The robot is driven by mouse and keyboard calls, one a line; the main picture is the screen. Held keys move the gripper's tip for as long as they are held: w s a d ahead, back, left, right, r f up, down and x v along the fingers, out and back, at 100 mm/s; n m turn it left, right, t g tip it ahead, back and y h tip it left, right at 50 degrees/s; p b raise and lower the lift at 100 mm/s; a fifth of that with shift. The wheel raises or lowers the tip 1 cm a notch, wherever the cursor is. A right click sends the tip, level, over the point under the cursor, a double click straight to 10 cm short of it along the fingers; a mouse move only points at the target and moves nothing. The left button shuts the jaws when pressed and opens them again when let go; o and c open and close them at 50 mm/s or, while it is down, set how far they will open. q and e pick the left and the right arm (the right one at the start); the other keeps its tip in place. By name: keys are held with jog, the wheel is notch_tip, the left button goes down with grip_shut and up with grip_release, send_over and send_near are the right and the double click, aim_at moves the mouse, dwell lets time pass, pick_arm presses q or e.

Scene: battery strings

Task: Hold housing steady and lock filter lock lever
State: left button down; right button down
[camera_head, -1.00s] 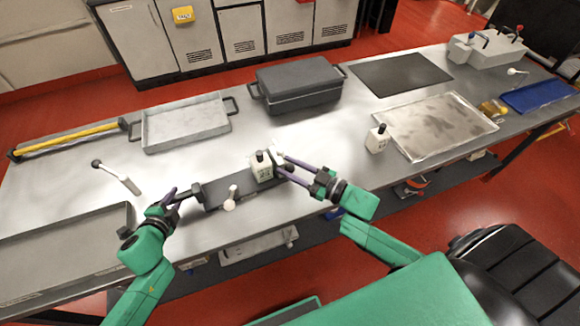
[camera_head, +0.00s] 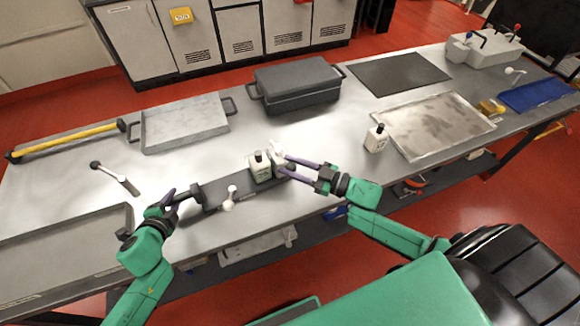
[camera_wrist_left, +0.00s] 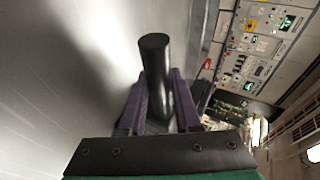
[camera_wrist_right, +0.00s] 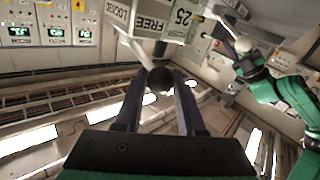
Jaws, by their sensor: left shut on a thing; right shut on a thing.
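The housing is a low dark grey body (camera_head: 216,191) near the bench's front edge, with a white block (camera_head: 260,168) at its right end. My left gripper (camera_head: 172,197) is shut on a dark round handle at its left end; the handle (camera_wrist_left: 155,60) stands between the fingers in the left wrist view. My right gripper (camera_head: 284,168) is at the white block's right side. In the right wrist view its fingers close on a dark round knob (camera_wrist_right: 160,80) below a white plate (camera_wrist_right: 150,18) marked LOCKED and FREE. A white ball-ended lever (camera_head: 229,204) is at the housing's front.
A grey lidded case (camera_head: 297,86) and a shallow tray (camera_head: 185,124) stand behind. Another small white block (camera_head: 376,139) stands to the right, beside a large metal tray (camera_head: 435,124). A lever with a dark knob (camera_head: 116,176) lies at left. Bench between is clear.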

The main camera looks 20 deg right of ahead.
jog(key=d+n+g+y, duration=0.1)
jog(key=n+g, duration=0.1)
jog(key=d+n+g+y, duration=0.1)
jog(key=n+g+y, duration=0.1)
jog(key=g, duration=0.1)
jog(key=w+d+n+g+y, duration=0.1)
jog(key=g, duration=0.2)
jog(key=shift+w+d+f+n+y, duration=0.1)
jog(key=shift+d+f+n+y, duration=0.25)
jog(key=shift+d+n+y, duration=0.05)
jog(key=shift+d+r+g, duration=0.1)
jog(key=shift+g, duration=0.2)
jog(key=shift+c, duration=2.3)
grip_release()
jog(key=shift+r, duration=0.1)
jog(key=shift+r, duration=0.1)
notch_tip(320, 180, up, 10)
jog(key=shift+s, duration=0.25)
